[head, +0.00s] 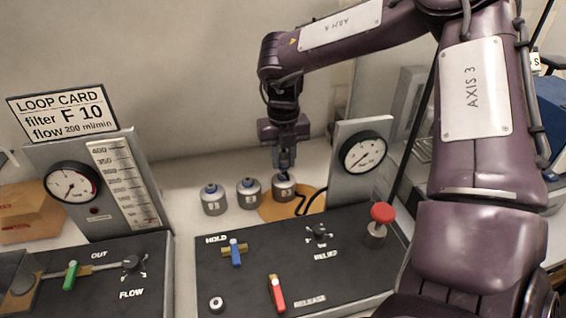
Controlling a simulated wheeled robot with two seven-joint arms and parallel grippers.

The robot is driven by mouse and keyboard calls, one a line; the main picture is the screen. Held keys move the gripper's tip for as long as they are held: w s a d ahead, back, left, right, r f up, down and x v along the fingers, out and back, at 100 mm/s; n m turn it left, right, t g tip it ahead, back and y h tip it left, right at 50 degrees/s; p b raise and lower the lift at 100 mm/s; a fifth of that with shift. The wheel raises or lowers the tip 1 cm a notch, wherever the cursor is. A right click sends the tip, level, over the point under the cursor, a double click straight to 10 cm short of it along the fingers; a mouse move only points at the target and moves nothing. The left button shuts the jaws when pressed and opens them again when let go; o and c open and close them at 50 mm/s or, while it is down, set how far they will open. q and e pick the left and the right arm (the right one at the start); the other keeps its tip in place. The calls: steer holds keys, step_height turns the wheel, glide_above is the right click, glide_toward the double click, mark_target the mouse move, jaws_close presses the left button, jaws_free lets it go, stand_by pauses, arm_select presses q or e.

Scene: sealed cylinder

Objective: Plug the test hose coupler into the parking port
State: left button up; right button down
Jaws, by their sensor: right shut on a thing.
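My right gripper (286,158) points down over the rightmost of three grey canisters (284,189). Its fingers are shut on a small dark piece, seemingly the test hose coupler (284,177), at the canister's top. The fingers hide most of it, and I cannot tell whether it is seated or just above. A black hose (301,201) curves beside this canister over an orange disc. A white ring with a dark centre (217,304), possibly the parking port, is at the front left of the black panel. My left gripper is not in view.
Two more canisters (213,199) (249,192) stand to the left.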

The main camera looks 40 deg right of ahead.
mark_target(284, 152)
steer(key=shift+r+p, duration=1.5)
steer(key=shift+r, duration=0.7)
